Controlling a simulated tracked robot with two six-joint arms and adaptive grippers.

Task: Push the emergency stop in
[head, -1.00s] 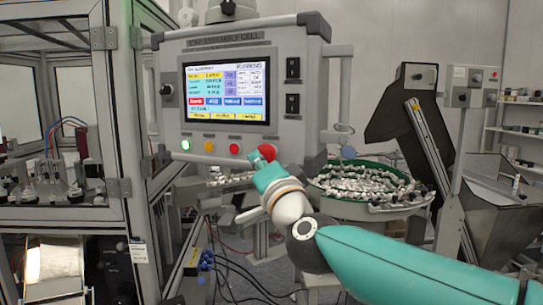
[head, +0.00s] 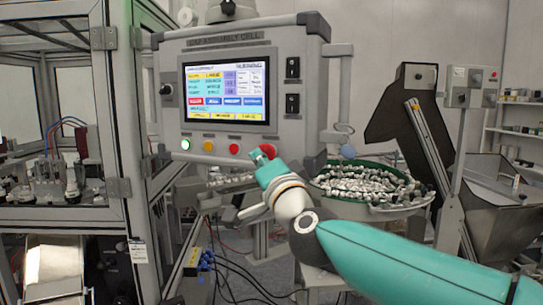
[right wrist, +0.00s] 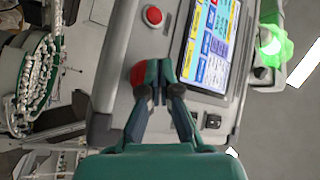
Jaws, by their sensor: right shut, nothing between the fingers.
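The emergency stop (head: 269,150) is a large red mushroom button at the lower right of the grey control panel in the head view. It also shows in the right wrist view (right wrist: 137,74), partly hidden by my finger. My right gripper (head: 257,156) is in front of the panel at the emergency stop and covers part of it in the head view. In the right wrist view the fingers (right wrist: 160,78) are together and empty, their tips overlapping the button's edge. I cannot tell whether they touch it. My left gripper is not in view.
A smaller red button (head: 234,149), an orange one (head: 208,146) and a lit green one (head: 186,144) sit in the same row, below the screen (head: 226,88). A feeder bowl (head: 372,211) stands behind to the right. A framed machine is on the left.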

